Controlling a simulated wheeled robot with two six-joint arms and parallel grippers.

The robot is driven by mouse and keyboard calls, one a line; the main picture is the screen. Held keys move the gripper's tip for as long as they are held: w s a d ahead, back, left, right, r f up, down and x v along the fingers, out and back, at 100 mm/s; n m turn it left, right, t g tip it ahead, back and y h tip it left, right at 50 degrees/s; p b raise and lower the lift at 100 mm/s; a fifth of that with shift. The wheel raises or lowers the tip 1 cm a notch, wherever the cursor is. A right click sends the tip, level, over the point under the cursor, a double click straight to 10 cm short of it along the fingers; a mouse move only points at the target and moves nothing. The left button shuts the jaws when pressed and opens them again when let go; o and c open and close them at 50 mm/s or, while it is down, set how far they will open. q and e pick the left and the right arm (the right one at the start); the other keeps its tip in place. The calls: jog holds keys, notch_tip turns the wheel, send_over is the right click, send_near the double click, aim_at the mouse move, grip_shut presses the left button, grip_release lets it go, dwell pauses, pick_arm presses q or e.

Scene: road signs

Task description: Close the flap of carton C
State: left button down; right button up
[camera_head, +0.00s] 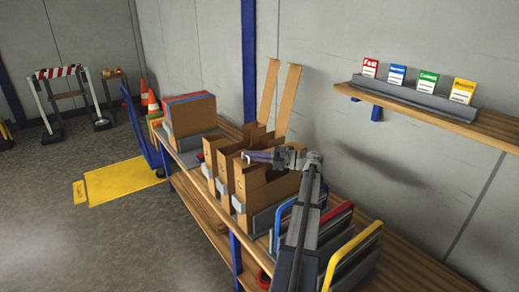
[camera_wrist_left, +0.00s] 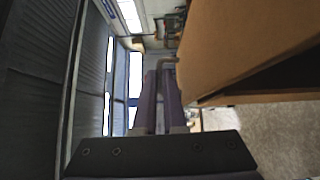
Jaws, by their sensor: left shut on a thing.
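Several brown cartons stand in a row on the workbench in the head view. The nearest carton (camera_head: 268,190) is beside and below my left gripper (camera_head: 250,156), which lies across its top. No letter is readable on the cartons, so I cannot tell which is C. Two long flaps (camera_head: 267,90) (camera_head: 288,100) stand upright behind the row. In the left wrist view a large brown carton face (camera_wrist_left: 245,45) fills the upper right. My left gripper (camera_wrist_left: 165,72) is shut there on a small tan piece at its tips; whether it is flap edge is unclear.
A closed carton with a red and blue top (camera_head: 190,112) stands farther along the bench. Coloured frames (camera_head: 352,252) stand at the near end. A wall shelf (camera_head: 420,108) with coloured cards is at the right. The floor at left has a yellow mat (camera_head: 122,180).

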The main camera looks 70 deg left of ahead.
pick_arm(q)
jog(key=shift+s+f+n+t+b, duration=0.15)
jog(key=shift+f+n+t+b, duration=0.15)
jog(key=shift+f, duration=0.65)
jog(key=c, duration=1.2)
grip_release()
jog(key=shift+c, duration=0.2)
jog(key=v, duration=0.8)
jog(key=shift+s, duration=0.1)
